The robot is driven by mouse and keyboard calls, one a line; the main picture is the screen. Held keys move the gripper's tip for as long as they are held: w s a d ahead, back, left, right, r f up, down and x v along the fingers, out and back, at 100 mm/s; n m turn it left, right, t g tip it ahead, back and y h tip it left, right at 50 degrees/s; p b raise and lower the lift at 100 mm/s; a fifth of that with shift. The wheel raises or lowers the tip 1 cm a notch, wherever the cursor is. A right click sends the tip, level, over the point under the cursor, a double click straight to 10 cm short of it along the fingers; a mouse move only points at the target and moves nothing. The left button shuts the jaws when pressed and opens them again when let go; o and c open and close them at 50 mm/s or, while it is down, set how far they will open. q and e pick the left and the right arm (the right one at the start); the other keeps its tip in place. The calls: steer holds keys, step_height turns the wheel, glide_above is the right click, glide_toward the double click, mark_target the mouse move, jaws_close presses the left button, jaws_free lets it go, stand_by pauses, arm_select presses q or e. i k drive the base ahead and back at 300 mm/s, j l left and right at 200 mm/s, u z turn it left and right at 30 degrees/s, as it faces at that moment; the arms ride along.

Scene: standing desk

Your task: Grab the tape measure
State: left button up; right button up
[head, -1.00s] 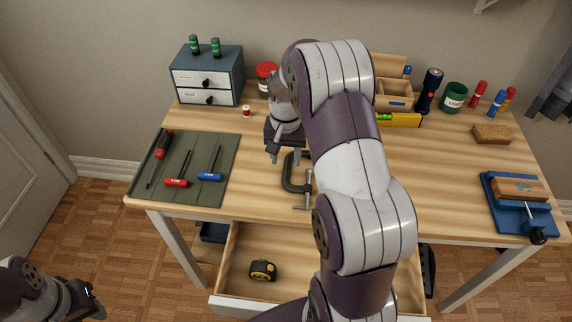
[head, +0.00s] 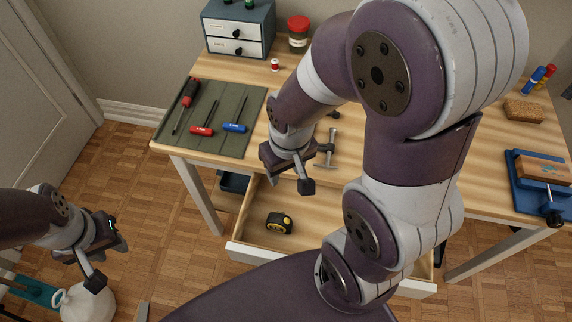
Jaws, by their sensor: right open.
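The yellow and black tape measure (head: 280,223) lies in the open drawer (head: 330,220) under the desk, near the drawer's left end. My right gripper (head: 315,168) is open and empty. It hangs over the desk's front edge and the back of the drawer, above and a little right of the tape measure in the picture, apart from it. My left gripper (head: 108,264) is at the lower left, away from the desk, over the floor. Its fingers look apart with nothing between them.
A green mat (head: 240,142) with screwdrivers and hex keys lies on the desk's left side. A clamp (head: 328,150) is close behind my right gripper. A blue vise (head: 520,190) stands at the right. My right arm hides much of the desk.

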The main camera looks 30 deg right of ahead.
mark_target(278, 220)
steer(key=k+l+z, duration=0.65)
steer(key=l, duration=0.15)
